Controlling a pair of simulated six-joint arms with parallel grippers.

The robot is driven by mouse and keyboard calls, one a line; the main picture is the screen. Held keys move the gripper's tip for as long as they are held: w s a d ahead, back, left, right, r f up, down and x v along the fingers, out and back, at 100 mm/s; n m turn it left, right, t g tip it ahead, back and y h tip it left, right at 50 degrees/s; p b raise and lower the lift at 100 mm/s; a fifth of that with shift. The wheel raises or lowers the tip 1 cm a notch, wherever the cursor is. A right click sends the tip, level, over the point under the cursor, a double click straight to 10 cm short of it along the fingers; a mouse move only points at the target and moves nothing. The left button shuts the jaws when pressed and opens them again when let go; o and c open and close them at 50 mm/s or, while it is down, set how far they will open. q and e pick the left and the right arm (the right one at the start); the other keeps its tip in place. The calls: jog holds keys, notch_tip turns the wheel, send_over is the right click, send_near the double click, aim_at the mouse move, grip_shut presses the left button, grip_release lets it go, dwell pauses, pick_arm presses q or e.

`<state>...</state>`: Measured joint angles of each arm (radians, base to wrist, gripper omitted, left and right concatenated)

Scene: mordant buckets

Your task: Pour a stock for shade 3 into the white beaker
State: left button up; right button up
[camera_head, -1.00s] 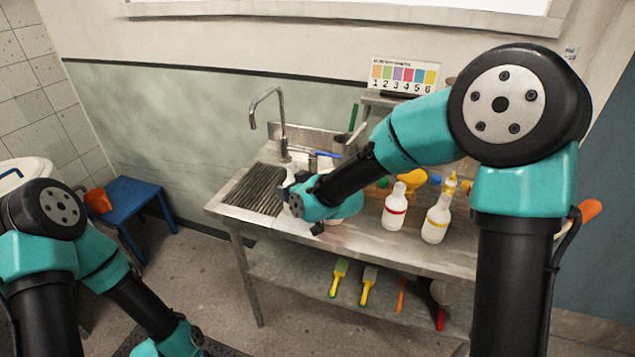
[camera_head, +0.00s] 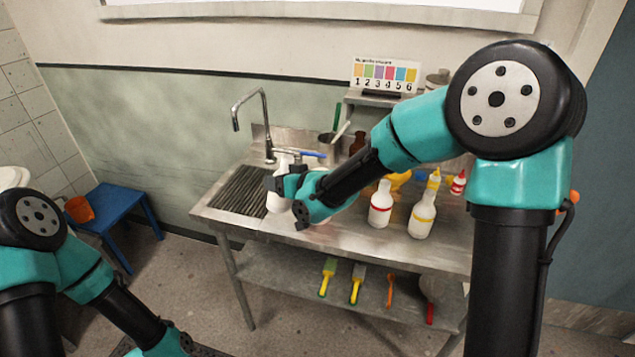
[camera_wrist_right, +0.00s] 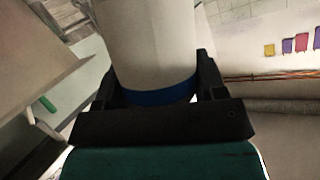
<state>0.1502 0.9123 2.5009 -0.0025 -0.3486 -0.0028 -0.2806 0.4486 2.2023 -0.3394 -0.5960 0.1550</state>
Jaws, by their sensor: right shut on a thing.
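My right gripper (camera_head: 276,184) is shut on a white bottle (camera_head: 275,203) near the sink's drainboard. In the right wrist view the bottle (camera_wrist_right: 152,45) fills the space between the fingers, and a blue band (camera_wrist_right: 160,96) runs round it. The shade chart (camera_head: 385,75) on the wall shelf shows numbered colour squares; square 3 is purple. A white bottle with a red band (camera_head: 380,206) and one with a yellow band (camera_head: 422,216) stand on the counter to the right. I cannot make out the white beaker. My left gripper is below the picture edge.
The steel faucet (camera_head: 264,125) rises behind the ribbed drainboard (camera_head: 232,188). A red-capped bottle (camera_head: 458,183) stands at the back right. Brushes (camera_head: 357,283) lie on the lower shelf (camera_head: 300,278). A blue stool (camera_head: 117,215) stands on the floor at left.

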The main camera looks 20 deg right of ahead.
jog(key=shift+d, duration=0.15)
jog(key=shift+w+d+r+m+y, duration=0.1)
jog(key=shift+d+r+m+y, duration=0.25)
jog(key=shift+r+m+y, duration=0.4)
jog(key=shift+w+d+r+m+t, duration=0.2)
jog(key=shift+d+m+t, duration=0.1)
jog(key=shift+m, duration=0.35)
jog(key=shift+s+f+m+y, duration=0.1)
jog(key=shift+m+y, duration=0.45)
jog(key=shift+m, duration=0.05)
jog(key=shift+a+f+m+t+y, duration=0.2)
jog(key=shift+f+m+t+y, duration=0.15)
jog(key=shift+m, duration=0.55)
dwell(1.2)
jog(key=shift+s+a+r+m+t+y, duration=0.1)
jog(key=shift+r+m+t+y, duration=0.05)
jog(key=shift+r+m+y, duration=0.15)
jog(key=shift+a+r+m+t+y, duration=0.1)
jog(key=shift+r+m, duration=0.05)
jog(key=shift+m, duration=0.25)
dwell(1.8)
jog(key=shift+f+m, duration=0.15)
jog(key=shift+m, duration=0.25)
dwell(0.8)
